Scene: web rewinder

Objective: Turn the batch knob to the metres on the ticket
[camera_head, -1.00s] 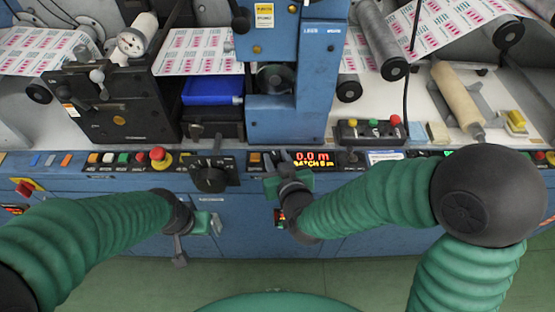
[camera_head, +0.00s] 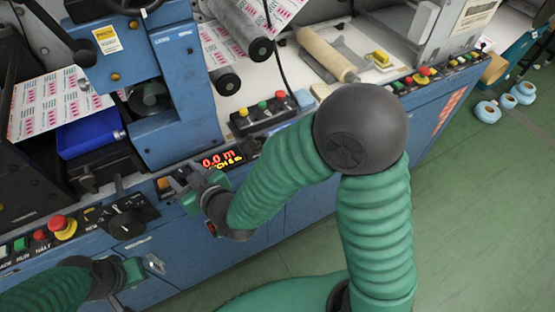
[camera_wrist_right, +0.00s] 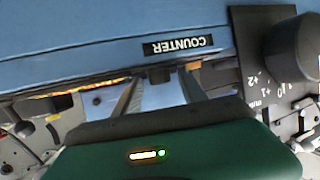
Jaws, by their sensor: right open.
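The lit counter display (camera_head: 220,160) on the blue machine's front reads "0.0 m", with a batch line below it that seems to end in "6 m". My right gripper (camera_head: 180,178) is at the panel just left of and below this display. In the right wrist view its fingers (camera_wrist_right: 160,92) are apart. A small dark piece (camera_wrist_right: 160,75) shows between or beyond them at the panel edge; I cannot tell whether it is the batch knob or whether they touch it. I cannot make out a ticket. My left gripper (camera_head: 130,275) is low at left, its jaws unclear.
A large black knob (camera_head: 126,222) with a marked scale sits left of my right gripper; it also shows in the wrist view (camera_wrist_right: 292,48). The red emergency button (camera_head: 62,226) is further left. A button box (camera_head: 262,115) stands on the deck.

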